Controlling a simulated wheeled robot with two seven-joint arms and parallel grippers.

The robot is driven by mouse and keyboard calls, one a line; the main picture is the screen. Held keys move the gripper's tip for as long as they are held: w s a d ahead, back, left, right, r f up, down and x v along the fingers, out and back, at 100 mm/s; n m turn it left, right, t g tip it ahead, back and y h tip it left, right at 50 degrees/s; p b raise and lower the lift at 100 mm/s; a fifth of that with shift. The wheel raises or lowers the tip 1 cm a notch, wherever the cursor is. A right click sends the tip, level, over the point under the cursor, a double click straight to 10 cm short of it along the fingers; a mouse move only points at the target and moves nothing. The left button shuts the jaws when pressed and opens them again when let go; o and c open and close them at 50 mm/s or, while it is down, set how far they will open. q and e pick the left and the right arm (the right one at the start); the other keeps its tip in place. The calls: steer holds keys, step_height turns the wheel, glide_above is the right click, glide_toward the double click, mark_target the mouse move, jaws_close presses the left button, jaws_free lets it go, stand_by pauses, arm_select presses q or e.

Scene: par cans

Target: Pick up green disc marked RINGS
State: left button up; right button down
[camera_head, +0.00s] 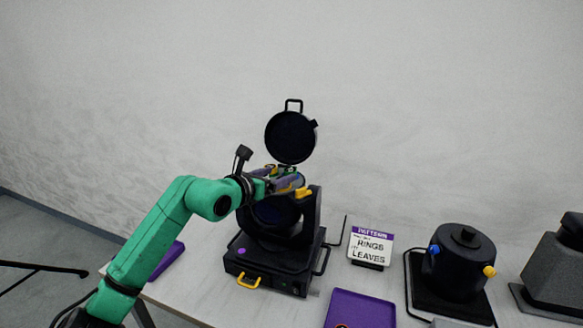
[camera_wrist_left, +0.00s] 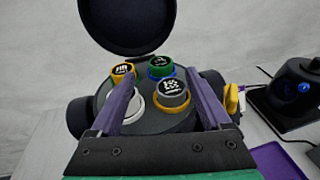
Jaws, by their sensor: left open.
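The green disc (camera_wrist_left: 160,66) with a pale mark sits in a blue ring on the dark round face of the open lamp can (camera_wrist_left: 150,122), at the back. I cannot read its mark. A yellow-orange disc (camera_wrist_left: 123,70), a grey disc (camera_wrist_left: 173,88) and a white ring (camera_wrist_left: 131,103) share that face. My left gripper (camera_wrist_left: 160,76) is open over the face, its purple fingers either side of the discs, holding nothing. In the head view the left gripper (camera_head: 284,182) is at the top of the can, largely covering the discs. My right gripper is not in view.
The can's round lid (camera_head: 291,138) stands open behind the gripper. A purple tray (camera_head: 360,310) lies at the front, another (camera_head: 168,260) at left. A second can (camera_head: 462,262) stands at right, with a grey device (camera_head: 560,258) beyond.

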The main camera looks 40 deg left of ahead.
mark_target(287, 172)
arm_select(q)
steer(key=p+x, duration=0.2)
steer(key=x, duration=0.2)
steer(key=shift+w+r+p, duration=0.15)
steer(key=shift+p, duration=0.15)
steer(key=shift+w+f, duration=0.25)
steer(key=shift+f, duration=0.1)
steer(key=shift+s+d, duration=0.1)
jaws_close()
